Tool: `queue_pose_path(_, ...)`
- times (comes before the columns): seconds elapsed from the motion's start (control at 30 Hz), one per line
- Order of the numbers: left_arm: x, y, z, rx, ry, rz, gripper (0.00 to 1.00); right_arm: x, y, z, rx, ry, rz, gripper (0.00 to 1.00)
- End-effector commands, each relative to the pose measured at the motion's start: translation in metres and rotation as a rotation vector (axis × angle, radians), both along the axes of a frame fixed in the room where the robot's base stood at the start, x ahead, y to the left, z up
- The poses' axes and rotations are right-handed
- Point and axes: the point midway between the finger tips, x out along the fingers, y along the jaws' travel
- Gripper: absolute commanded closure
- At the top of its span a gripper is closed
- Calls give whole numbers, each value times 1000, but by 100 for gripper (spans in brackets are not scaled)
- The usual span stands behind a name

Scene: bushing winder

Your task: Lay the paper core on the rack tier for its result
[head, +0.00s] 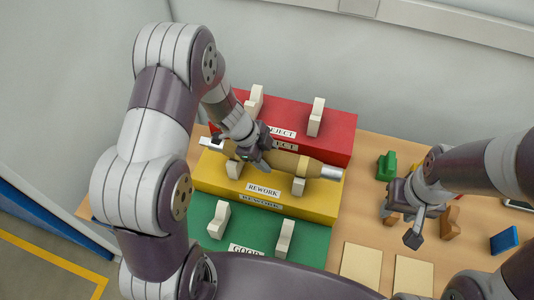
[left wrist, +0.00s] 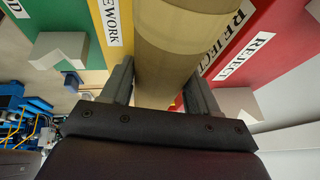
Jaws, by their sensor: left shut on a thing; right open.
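The paper core (head: 285,162), a tan roll with a silver shaft at each end, lies along the yellow REWORK tier (head: 216,176) of the rack in the head view. It is at the white supports (head: 298,186) of that tier; whether its full weight rests on them I cannot tell. My left gripper (head: 257,158) is shut on the core near its left part. In the left wrist view the core (left wrist: 178,45) runs between the two fingers (left wrist: 160,90). My right gripper (head: 404,220) is open over the table at the right, away from the core.
The red REJECT tier (head: 338,136) is behind and the green GOOD tier (head: 312,242) in front, each with white supports. Near my right gripper are a green block (head: 386,166), a brown piece (head: 450,222) and a blue block (head: 504,240). Pale cards (head: 361,265) lie on the table.

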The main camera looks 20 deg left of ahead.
Motion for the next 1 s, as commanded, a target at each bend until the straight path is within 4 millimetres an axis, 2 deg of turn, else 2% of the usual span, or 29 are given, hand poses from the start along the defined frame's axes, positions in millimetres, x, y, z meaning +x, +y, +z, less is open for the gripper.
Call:
queue_pose_path(0.37, 1, 0, -4, 0, -3, 1, 100, 0, 0, -2, 0, 0, 0, 57)
queue_pose_path(0.4, 1, 0, -4, 0, -3, 1, 30, 0, 0, -2, 0, 0, 0, 57)
queue_pose_path(0.47, 1, 0, -4, 0, -3, 1, 11, 0, 0, -2, 0, 0, 0, 57)
queue_pose_path(0.77, -1, 1, -4, 0, 1, 1, 10, 0, 0, -2, 0, 0, 0, 57)
queue_pose_path(0.87, -2, 5, 8, 0, -2, 1, 10, 0, 0, 1, 0, 0, 0, 57)
queue_pose_path(1.0, -7, 20, 43, 1, -5, 1, 10, 0, 0, 8, 0, 0, 0, 57)
